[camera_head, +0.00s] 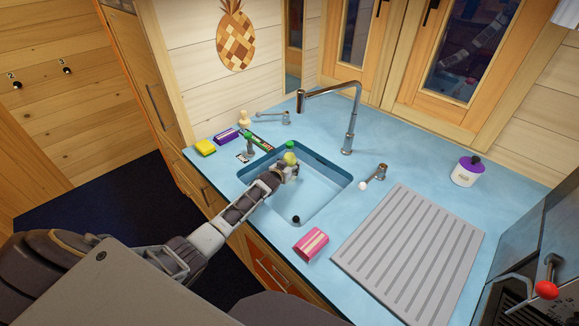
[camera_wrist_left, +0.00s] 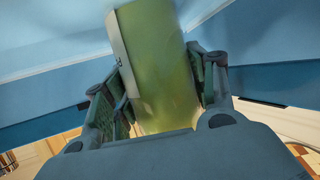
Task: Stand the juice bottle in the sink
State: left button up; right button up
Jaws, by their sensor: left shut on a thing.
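My left gripper (camera_head: 284,171) reaches over the left part of the sink (camera_head: 318,186) and is shut on the juice bottle (camera_head: 290,158). The bottle is yellow-green with a green cap and shows just beyond the fingers. In the left wrist view the juice bottle (camera_wrist_left: 160,65) sits between both fingers of the left gripper (camera_wrist_left: 163,95), with a pale label edge along its left side. It looks slightly tilted in that view. The fingers hide its lower part in the head view, so I cannot tell whether it touches the sink floor. My right gripper is out of view.
A tall faucet (camera_head: 349,130) stands behind the sink. A yellow sponge (camera_head: 205,147), a purple box (camera_head: 226,136) and small items lie left of it.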

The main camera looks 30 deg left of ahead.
pick_arm(q)
jog(key=o, duration=1.6)
jog(key=shift+s, duration=0.1)
jog(key=v, duration=0.7)
jog(key=shift+s, duration=0.2)
jog(key=shift+r, duration=0.1)
